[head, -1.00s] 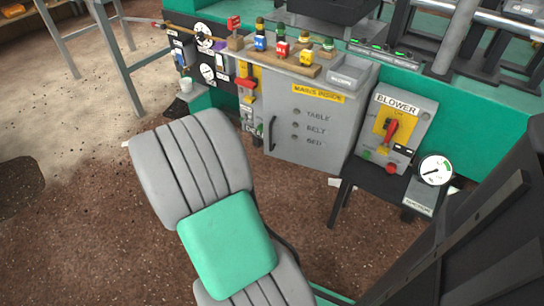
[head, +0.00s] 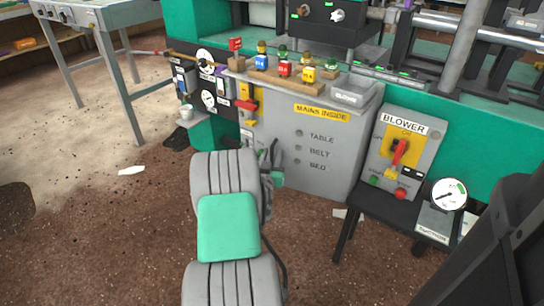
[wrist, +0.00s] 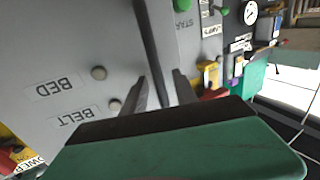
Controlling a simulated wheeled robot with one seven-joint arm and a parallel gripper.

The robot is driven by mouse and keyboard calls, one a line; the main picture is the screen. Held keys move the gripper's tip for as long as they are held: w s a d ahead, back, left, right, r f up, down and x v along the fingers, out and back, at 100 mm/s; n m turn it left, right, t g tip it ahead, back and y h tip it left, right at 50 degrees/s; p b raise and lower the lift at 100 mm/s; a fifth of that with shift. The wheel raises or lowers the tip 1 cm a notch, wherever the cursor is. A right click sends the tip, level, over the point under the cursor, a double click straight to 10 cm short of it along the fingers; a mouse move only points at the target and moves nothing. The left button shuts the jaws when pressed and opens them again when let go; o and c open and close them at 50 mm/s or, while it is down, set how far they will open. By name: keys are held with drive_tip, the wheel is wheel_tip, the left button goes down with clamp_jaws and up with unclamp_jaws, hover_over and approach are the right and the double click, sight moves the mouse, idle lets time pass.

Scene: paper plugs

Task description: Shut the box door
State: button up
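The grey box door (head: 315,133), marked MAINS INSIDE, TABLE, BELT and BED, stands upright below the machine's ledge. I cannot tell from these views how far it is ajar, if at all. My gripper (head: 270,152) is at the door's left side and covers its dark handle in the head view. In the wrist view the door (wrist: 70,55) fills the left, its labels upside down. A dark upright bar (wrist: 150,40), seemingly the handle, lies between the parted fingertips of my gripper (wrist: 160,88). Whether either finger touches it is unclear.
A blower panel (head: 405,150) with a red switch and a gauge (head: 448,194) stand on a dark table to the right. A yellow and red switch (head: 246,105) is left of the door. Brown floor lies in front.

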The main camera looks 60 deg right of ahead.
clamp_jaws()
idle(1.4)
